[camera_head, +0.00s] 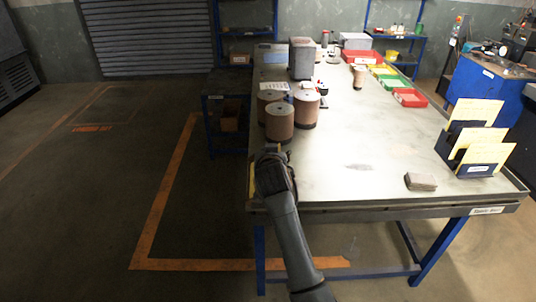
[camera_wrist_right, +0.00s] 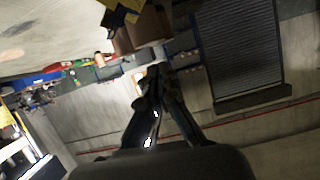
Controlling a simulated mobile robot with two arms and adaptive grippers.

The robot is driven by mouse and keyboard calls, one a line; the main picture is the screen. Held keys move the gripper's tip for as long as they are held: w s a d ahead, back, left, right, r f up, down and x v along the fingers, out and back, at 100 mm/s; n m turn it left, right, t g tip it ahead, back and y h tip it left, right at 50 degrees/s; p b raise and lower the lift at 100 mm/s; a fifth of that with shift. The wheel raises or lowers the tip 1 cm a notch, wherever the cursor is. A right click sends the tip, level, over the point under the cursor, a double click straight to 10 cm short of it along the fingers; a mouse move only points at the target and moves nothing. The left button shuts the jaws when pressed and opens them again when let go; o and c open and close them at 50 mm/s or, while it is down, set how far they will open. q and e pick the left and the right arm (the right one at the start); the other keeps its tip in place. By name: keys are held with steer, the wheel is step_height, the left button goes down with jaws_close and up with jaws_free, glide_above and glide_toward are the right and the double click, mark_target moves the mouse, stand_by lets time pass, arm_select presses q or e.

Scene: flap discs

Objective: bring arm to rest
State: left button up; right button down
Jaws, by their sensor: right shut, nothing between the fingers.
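My right arm reaches up from the bottom of the head view. Its gripper (camera_head: 272,152) is at the left edge of the table, just in front of the stacks of brown flap discs. In the right wrist view the gripper's dark fingers (camera_wrist_right: 158,75) are shut with nothing between them. Three stacks of flap discs stand close together: a near one (camera_head: 279,123), one to its right (camera_head: 307,108) and one behind (camera_head: 269,98), partly hidden. A brown stack also shows beyond the fingers in the wrist view (camera_wrist_right: 140,30). My left gripper is not in view.
The table (camera_head: 350,150) is mostly clear in the middle. A grey block (camera_head: 420,181) and a blue holder with yellow papers (camera_head: 476,168) are at its right. A grey box (camera_head: 301,60) and coloured trays (camera_head: 409,98) stand farther back. Open floor lies left.

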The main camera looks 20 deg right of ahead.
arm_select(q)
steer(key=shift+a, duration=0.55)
